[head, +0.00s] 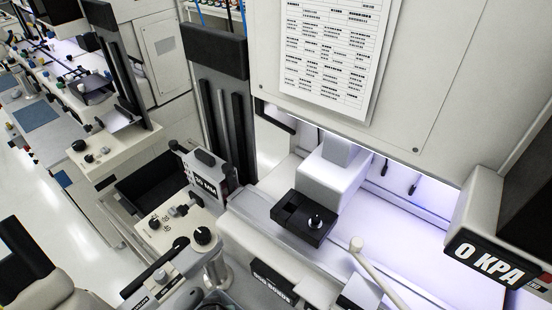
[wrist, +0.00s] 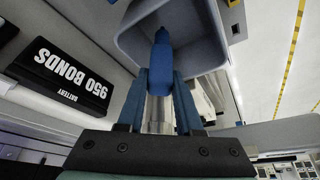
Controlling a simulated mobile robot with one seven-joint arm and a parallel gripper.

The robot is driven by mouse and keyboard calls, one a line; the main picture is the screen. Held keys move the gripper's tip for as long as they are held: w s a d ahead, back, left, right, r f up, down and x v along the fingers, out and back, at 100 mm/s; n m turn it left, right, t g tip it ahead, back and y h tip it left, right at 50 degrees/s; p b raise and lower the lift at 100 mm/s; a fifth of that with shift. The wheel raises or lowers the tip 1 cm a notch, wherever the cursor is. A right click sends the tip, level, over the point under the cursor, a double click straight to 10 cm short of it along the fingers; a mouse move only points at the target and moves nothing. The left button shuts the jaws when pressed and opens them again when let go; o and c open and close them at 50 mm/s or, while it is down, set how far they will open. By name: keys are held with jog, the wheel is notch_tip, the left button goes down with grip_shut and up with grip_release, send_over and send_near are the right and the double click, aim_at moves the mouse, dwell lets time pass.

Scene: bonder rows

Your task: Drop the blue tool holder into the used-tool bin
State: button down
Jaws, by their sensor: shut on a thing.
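The blue tool holder (wrist: 161,62) shows in the wrist view, with a tapered blue tip and a silver shank (wrist: 158,112). My gripper (wrist: 162,82) is shut on it between two blue fingers. The tip points away from the wrist, toward the open mouth of a grey bin (wrist: 205,50), which looks like the used-tool bin. The tip overlaps the bin's opening in the picture; I cannot tell whether it is inside the rim. The bin's floor is partly hidden by the holder. The head view does not clearly show my gripper, the holder or the bin.
A black "950 BONDS" counter (wrist: 72,78) on the machine is left of my gripper in the wrist view. In the head view, a bonder with a "0 KPA" display (head: 488,264) and a black stage block (head: 303,218) fills the right. A floor aisle (head: 40,190) is at left.

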jog(key=c, duration=0.5)
grip_release()
jog(key=b+v, duration=0.1)
jog(key=v, duration=1.2)
jog(key=shift+f, duration=0.1)
